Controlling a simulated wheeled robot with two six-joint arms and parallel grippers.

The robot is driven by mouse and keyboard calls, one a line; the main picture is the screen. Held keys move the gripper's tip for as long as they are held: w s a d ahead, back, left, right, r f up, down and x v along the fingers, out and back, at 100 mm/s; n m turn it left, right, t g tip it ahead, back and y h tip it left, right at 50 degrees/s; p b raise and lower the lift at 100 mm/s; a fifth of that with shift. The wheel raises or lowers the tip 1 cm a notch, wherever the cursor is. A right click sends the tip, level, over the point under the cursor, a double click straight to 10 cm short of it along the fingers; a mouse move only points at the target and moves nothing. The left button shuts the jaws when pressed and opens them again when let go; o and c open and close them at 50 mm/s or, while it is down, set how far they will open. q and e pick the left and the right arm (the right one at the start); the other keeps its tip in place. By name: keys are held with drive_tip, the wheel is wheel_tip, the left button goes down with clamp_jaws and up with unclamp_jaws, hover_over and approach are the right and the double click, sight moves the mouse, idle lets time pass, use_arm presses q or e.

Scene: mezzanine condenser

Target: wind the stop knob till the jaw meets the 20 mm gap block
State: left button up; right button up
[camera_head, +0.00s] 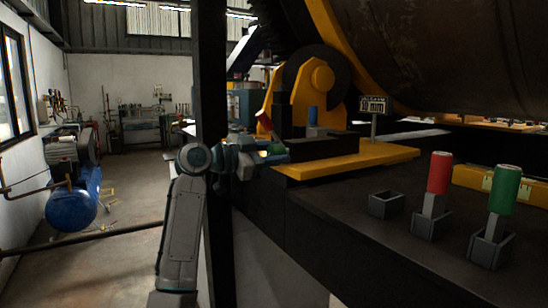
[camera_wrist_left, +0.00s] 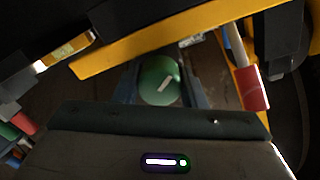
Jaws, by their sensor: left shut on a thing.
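The stop knob is a round green disc with a white mark (camera_wrist_left: 160,80); it sits between the two fingers of my left gripper (camera_wrist_left: 165,88) in the left wrist view. In the head view my left gripper (camera_head: 268,153) is shut on it at the near end of the yellow bar, and its fingers partly hide it. A block with a blue handle (camera_head: 312,116) stands upright at the dark jaw parts (camera_head: 293,130) behind the bar. Whether the jaw touches this block cannot be told. My right gripper is not in view.
A tilted red handle (camera_head: 264,121) rises just behind my gripper. Red-handled (camera_head: 438,173) and green-handled (camera_head: 503,190) blocks stand in holders on the dark bench; another holder (camera_head: 385,204) is empty. A small mm sign (camera_head: 373,104) stands behind. A dark post (camera_head: 212,80) rises beside my arm.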

use_arm(q)
drive_tip(key=o, duration=1)
